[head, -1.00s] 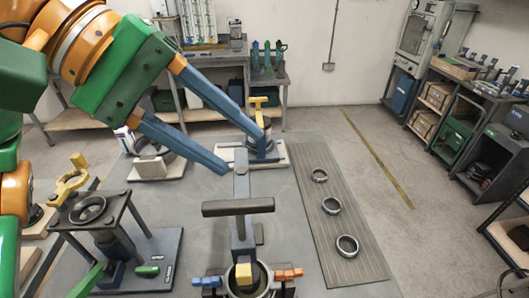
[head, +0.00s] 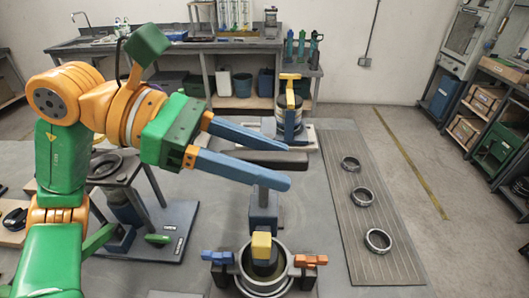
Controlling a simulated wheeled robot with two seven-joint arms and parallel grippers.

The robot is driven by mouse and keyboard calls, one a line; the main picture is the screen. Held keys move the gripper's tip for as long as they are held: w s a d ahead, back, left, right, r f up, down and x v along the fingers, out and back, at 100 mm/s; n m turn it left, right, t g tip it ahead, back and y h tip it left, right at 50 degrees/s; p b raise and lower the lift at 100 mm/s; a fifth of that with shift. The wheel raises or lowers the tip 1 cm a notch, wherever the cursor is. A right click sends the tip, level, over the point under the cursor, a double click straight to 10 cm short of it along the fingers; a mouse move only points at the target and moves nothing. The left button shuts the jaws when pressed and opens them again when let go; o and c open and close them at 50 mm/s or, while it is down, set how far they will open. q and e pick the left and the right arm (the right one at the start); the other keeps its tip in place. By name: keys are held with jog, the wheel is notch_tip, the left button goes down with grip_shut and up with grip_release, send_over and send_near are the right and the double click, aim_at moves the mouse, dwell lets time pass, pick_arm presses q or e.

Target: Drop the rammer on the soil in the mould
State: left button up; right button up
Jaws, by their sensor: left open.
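The rammer has a dark grey crossbar handle (head: 300,160) and a blue-grey upright shaft (head: 263,212). It stands above the round grey mould (head: 243,282) at the bottom centre, and a yellow block (head: 261,245) shows at its lower front over the mould's opening. The mould has a blue clamp at its left and an orange clamp at its right. I cannot make out the soil inside. My left gripper (head: 298,164) is open, its two long blue fingers on either side of the handle in this view. I cannot tell whether they touch it. My right gripper is not in view.
Several grey rings (head: 378,240) lie on a ribbed mat (head: 385,272) to the right. A yellow-handled device (head: 290,88) stands behind. A dark stand (head: 112,182) with a ring on top stands at the left. Free floor lies right of the mat.

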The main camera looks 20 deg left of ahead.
pick_arm(q)
grip_shut()
dwell(1.4)
